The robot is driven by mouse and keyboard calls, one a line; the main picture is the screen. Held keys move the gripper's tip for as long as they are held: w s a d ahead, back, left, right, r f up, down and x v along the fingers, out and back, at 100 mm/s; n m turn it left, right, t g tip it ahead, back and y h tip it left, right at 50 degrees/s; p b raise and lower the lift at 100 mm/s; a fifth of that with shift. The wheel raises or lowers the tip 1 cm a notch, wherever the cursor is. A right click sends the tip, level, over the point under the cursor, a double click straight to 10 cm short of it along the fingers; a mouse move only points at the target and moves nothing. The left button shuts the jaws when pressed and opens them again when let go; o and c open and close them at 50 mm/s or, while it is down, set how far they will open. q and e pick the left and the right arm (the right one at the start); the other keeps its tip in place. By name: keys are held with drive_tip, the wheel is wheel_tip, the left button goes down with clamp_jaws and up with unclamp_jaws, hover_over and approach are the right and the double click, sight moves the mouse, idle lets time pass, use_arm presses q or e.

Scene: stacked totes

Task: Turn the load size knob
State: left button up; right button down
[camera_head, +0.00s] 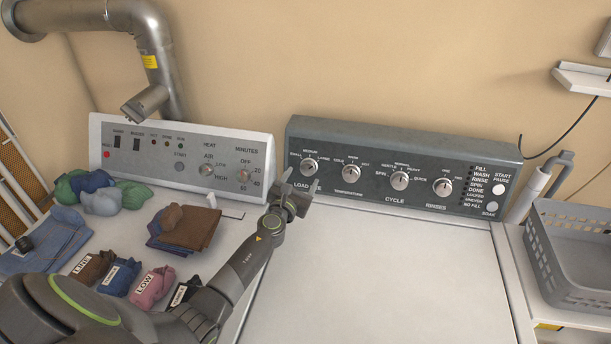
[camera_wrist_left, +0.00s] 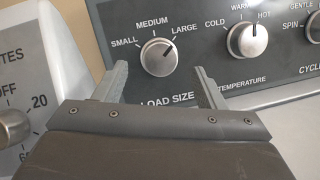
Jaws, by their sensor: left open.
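The load size knob (camera_head: 308,167) is a round silver dial at the left end of the washer's dark control panel (camera_head: 485,154). In the left wrist view the knob (camera_wrist_left: 158,57) has SMALL, MEDIUM and LARGE printed around it, and its pointer mark is turned toward LARGE. My left gripper (camera_head: 300,190) is in front of the panel, just below and left of the knob. In the left wrist view its two fingers (camera_wrist_left: 160,85) are open, spread to either side below the knob, with nothing between them. My right gripper is not in view.
The temperature knob (camera_head: 351,173) sits right of the load size knob. A white dryer panel (camera_head: 215,155) stands left of it. Folded clothes (camera_head: 184,228) and labelled bundles (camera_head: 152,288) lie on the left machine. The washer lid (camera_head: 390,275) is clear. A grey basket (camera_head: 575,255) stands right.

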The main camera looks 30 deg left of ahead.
sight(307, 170)
use_arm(q)
drive_tip(key=w, duration=0.2)
drive_tip(key=w+b, duration=0.1)
drive_tip(key=shift+w+a+f, duration=0.15)
drive_tip(key=shift+w+a, duration=0.1)
drive_tip(key=shift+w, duration=0.35)
drive_tip(key=c, duration=1)
drive_tip(key=shift+o, duration=0.2)
